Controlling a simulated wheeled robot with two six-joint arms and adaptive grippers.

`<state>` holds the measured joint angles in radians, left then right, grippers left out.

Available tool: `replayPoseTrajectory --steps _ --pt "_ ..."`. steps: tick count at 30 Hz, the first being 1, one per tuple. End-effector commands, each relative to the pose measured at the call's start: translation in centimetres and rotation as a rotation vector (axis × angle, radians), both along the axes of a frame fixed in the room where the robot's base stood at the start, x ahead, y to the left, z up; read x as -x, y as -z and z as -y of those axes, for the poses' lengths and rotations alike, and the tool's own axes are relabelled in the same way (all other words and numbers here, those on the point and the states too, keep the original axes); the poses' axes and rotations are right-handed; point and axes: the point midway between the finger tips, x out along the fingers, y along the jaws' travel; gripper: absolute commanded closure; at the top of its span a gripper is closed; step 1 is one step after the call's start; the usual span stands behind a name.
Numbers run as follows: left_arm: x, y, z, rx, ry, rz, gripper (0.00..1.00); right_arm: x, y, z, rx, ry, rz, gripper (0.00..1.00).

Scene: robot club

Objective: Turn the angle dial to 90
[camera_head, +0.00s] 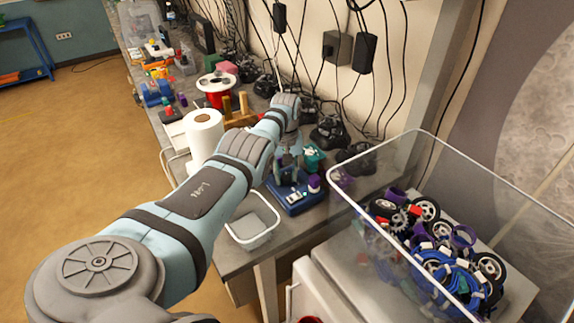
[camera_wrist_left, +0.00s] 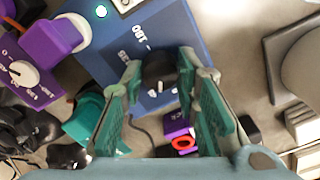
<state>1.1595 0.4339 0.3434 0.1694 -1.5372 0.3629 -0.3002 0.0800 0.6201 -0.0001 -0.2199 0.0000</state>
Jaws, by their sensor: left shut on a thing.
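The blue dial box (camera_head: 290,204) sits on the bench, below my left gripper (camera_head: 290,160). In the left wrist view the blue box (camera_wrist_left: 165,30) fills the upper middle, with white scale numbers such as 180 and 135 beside the black dial knob (camera_wrist_left: 159,70). The green fingers of my left gripper (camera_wrist_left: 160,82) are shut on this knob from both sides. A small white mark shows at the knob's lower side, but I cannot read the exact angle it points to. My right gripper is in neither view.
A purple box with a white knob (camera_wrist_left: 22,73) lies to the left in the wrist view. A clear bin of wheels and parts (camera_head: 425,165) stands at the right. A small empty tray (camera_head: 252,238) and a paper roll (camera_head: 203,130) stand near the bench's front edge.

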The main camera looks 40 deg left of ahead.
Motion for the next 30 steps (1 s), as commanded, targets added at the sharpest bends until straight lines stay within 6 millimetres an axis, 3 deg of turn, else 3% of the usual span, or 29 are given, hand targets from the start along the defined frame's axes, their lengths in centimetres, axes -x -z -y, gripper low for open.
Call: replayPoseTrajectory --steps 30 --pt "0.14 0.24 0.12 0.004 0.905 -0.006 1.0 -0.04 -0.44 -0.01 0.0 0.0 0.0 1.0"
